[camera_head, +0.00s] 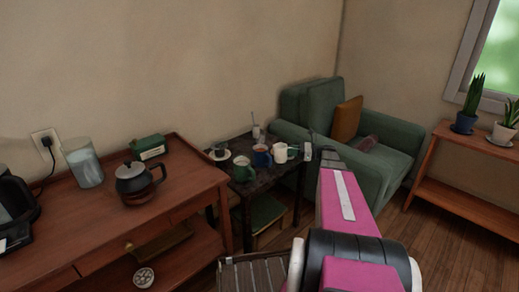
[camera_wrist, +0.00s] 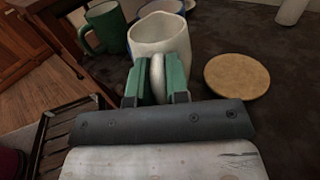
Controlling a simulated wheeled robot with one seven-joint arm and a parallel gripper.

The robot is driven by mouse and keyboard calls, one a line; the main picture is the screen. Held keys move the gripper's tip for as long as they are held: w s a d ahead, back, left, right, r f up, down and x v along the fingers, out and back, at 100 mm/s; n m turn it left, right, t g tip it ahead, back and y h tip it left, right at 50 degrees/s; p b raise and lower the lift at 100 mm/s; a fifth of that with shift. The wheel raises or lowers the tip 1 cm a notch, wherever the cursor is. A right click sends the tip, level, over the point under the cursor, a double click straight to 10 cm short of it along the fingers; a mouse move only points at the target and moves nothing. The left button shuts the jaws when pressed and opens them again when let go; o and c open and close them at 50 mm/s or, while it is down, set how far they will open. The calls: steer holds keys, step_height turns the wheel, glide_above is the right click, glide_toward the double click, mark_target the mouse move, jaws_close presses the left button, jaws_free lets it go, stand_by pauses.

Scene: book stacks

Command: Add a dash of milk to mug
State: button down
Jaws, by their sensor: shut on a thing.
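A white jug-like vessel (camera_wrist: 160,40) with a handle stands out in the wrist view, and it also shows in the head view (camera_head: 280,152). My gripper (camera_wrist: 163,80) is shut on its handle, with a green fingertip on each side. The vessel looks upright; I cannot tell whether it touches the table or what is in it. A green mug (camera_head: 243,169) stands at the near left of the dark side table (camera_wrist: 285,120); it also shows in the wrist view (camera_wrist: 106,28). A blue mug (camera_head: 262,157) stands between them.
A round tan coaster (camera_wrist: 237,77) lies right of the vessel. A cup on a saucer (camera_head: 219,154) and a small pale container (camera_head: 256,132) stand farther back. A green armchair (camera_head: 365,165) is beside the table. A dark kettle (camera_head: 135,182) stands on the wooden cabinet (camera_head: 75,232).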

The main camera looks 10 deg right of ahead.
steer(key=shift+r, duration=0.1)
steer(key=w+a+r+g+h, duration=0.1)
steer(key=w+a+r+h, duration=0.1)
steer(key=a+r+h, duration=0.4)
steer(key=shift+r+g, duration=0.3)
steer(key=shift+r, duration=2.35)
steer(key=shift+a+r+h+p, duration=0.3)
steer(key=shift+a+h, duration=0.1)
steer(key=shift+h, duration=0.2)
steer(key=shift+w+a+f+g+h+p, duration=0.2)
steer(key=shift+a+g+h+p, duration=0.15)
steer(key=shift+a+h+p, duration=0.35)
steer(key=shift+w+a+f+g+h+p, duration=0.1)
steer(key=shift+w+a+g+h+p, duration=0.2)
steer(key=shift+h, duration=0.7)
stand_by(1.8)
steer(key=shift+s, duration=0.15)
steer(key=shift+s+d+r+t+y, duration=0.15)
steer(key=shift+d+y, duration=0.15)
steer(key=shift+y, duration=0.25)
steer(key=shift+d+r+t+y, duration=0.15)
steer(key=shift+d+y, duration=0.15)
steer(key=shift+y, duration=0.2)
steer(key=shift+s+d+t+y, duration=0.15)
steer(key=shift+d+y, duration=0.15)
steer(key=shift+y, duration=0.25)
